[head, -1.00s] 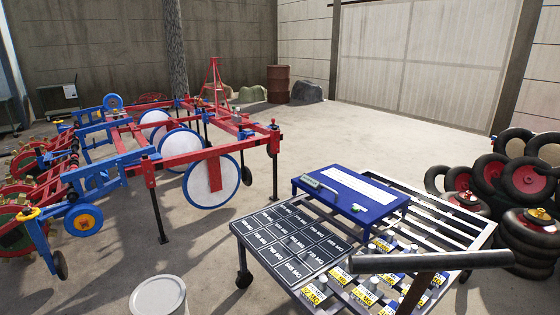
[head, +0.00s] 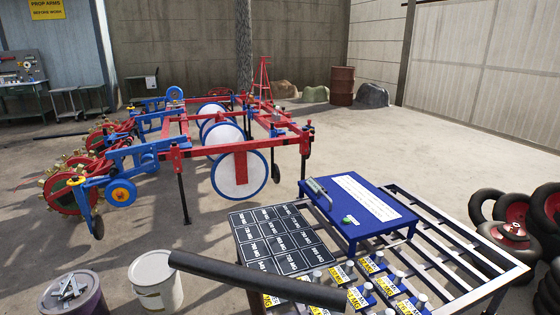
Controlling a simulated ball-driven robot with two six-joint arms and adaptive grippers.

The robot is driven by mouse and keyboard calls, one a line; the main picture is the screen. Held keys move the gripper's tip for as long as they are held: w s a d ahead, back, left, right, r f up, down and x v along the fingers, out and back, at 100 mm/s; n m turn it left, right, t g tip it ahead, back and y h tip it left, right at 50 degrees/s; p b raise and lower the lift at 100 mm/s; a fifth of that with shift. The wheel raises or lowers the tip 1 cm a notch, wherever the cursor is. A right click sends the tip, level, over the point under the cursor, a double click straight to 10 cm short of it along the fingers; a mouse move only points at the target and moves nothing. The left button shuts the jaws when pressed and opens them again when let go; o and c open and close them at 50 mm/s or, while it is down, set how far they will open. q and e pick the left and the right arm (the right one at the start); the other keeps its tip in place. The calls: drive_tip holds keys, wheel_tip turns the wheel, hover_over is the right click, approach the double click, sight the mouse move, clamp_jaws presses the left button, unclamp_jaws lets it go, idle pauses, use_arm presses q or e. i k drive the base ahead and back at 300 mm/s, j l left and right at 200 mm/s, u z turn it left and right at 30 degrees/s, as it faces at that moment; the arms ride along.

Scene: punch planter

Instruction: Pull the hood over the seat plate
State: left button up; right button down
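I cannot pick out the hood or the seat plate with certainty. A red and blue planter frame (head: 230,148) stands on the floor left of centre, with large white discs (head: 238,174) on it. Toothed punch wheels (head: 68,194) sit at its left end. Neither of my grippers is in view, so I cannot see what they hold.
A metal-frame cart (head: 482,263) carries a blue bench (head: 362,203), black label tiles (head: 270,238) and several yellow-labelled parts (head: 357,298). A dark bar (head: 250,279) crosses the foreground. Buckets (head: 157,284) stand left of it. Tyres (head: 520,235) are at right.

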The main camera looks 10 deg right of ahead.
sight(371, 212)
drive_tip(key=i+l+u, duration=0.45)
drive_tip(key=l, duration=1.1)
drive_tip(key=i+l+u, duration=0.15)
drive_tip(key=l+u, duration=0.35)
drive_tip(key=l, duration=1.1)
drive_tip(key=k+l+u, duration=0.15)
drive_tip(key=l+u, duration=0.3)
drive_tip(key=l, duration=1.2)
